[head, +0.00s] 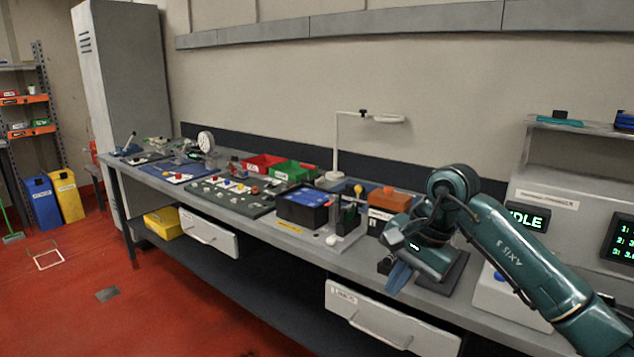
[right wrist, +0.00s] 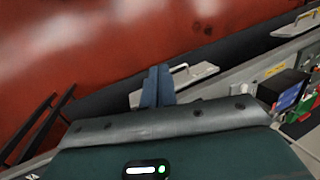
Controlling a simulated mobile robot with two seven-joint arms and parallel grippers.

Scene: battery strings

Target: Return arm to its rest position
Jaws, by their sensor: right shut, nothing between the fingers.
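My right arm comes in from the right in the head view, over the right part of the workbench. My right gripper (head: 397,278) hangs near the bench's front edge, pointing down, with its blue-grey fingers together. The right wrist view shows the same fingers (right wrist: 157,86) side by side, shut, with nothing between them. Behind the fingers in that view are a drawer front and the red floor. My left gripper is not in either view.
The workbench (head: 262,226) runs along the wall. A black and blue battery (head: 302,208) stands left of my gripper, with an orange-topped box (head: 390,198) behind. A partly open drawer (head: 385,318) juts out below. A console with an "IDLE" display (head: 526,217) stands at right. Floor at left is mostly clear.

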